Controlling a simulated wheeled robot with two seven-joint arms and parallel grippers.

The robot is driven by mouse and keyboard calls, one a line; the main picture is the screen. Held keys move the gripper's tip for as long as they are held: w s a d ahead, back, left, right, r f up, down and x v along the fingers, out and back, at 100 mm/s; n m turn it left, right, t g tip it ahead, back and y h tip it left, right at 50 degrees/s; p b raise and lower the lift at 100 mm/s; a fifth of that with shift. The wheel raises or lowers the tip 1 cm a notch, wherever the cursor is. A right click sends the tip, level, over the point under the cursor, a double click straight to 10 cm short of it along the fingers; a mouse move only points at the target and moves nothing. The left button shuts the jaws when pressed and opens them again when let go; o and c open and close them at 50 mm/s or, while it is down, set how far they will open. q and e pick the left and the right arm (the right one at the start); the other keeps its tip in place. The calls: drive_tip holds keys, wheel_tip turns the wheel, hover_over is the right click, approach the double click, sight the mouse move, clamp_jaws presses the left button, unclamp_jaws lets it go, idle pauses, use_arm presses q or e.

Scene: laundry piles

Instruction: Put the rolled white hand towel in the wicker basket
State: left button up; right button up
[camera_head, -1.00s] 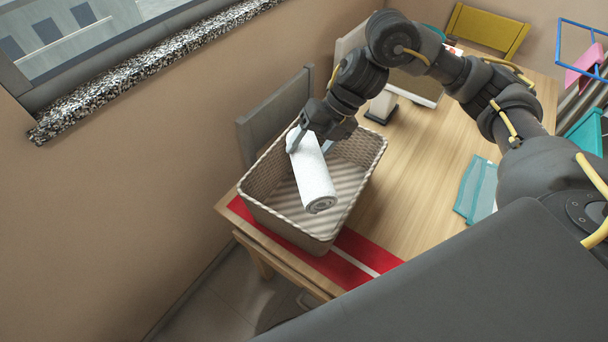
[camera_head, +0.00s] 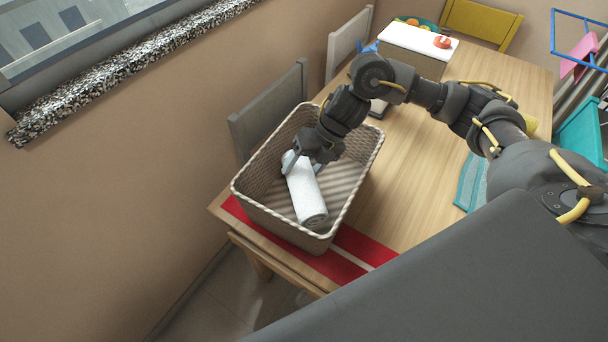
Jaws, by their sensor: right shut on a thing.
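The rolled white hand towel (camera_head: 306,194) is inside the wicker basket (camera_head: 252,207), tilted with its near end towards the basket's front wall. I cannot tell whether its lower end touches the basket floor. My right gripper (camera_head: 302,168) reaches down into the basket and is shut on the far end of the towel. The basket stands upright at the near left end of the wooden table. My left gripper is not in view.
A red runner with a white stripe (camera_head: 364,246) lies under the basket. Grey chairs (camera_head: 270,108) stand along the left side. A teal cloth (camera_head: 470,182) lies on the right of the table. A white-topped box (camera_head: 418,42) stands at the back.

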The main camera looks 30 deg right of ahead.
sight(304, 176)
drive_tip(key=shift+f, duration=0.15)
wheel_tip(304, 176, down, 3)
drive_tip(key=shift+f, duration=0.3)
drive_tip(key=o, duration=0.8)
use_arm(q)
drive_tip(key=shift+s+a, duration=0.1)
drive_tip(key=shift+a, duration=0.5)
